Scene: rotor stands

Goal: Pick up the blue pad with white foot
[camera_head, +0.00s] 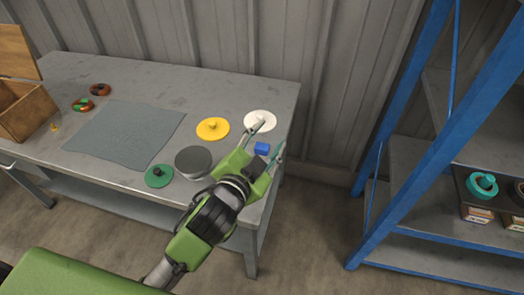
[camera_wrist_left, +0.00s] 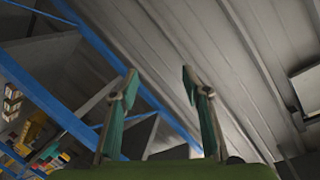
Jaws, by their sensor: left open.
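A small blue pad (camera_head: 262,148) shows near the right end of the grey table (camera_head: 240,92), between the fingers of my left gripper in the head view. No white foot can be made out on it. My left gripper (camera_head: 271,138) is open, its fingers spread to either side of the pad in the picture. I cannot tell how high above the table the gripper is. In the left wrist view the open fingers (camera_wrist_left: 158,74) have nothing between them but the wall behind, and the pad is not seen. My right gripper is not in view.
A white disc (camera_head: 260,121) lies just behind the pad. A yellow disc (camera_head: 212,128), a dark round block (camera_head: 193,161) and a green disc (camera_head: 159,175) lie to the left, beside a grey mat (camera_head: 125,133). A blue-framed shelf (camera_head: 408,140) stands right, past a floor gap.

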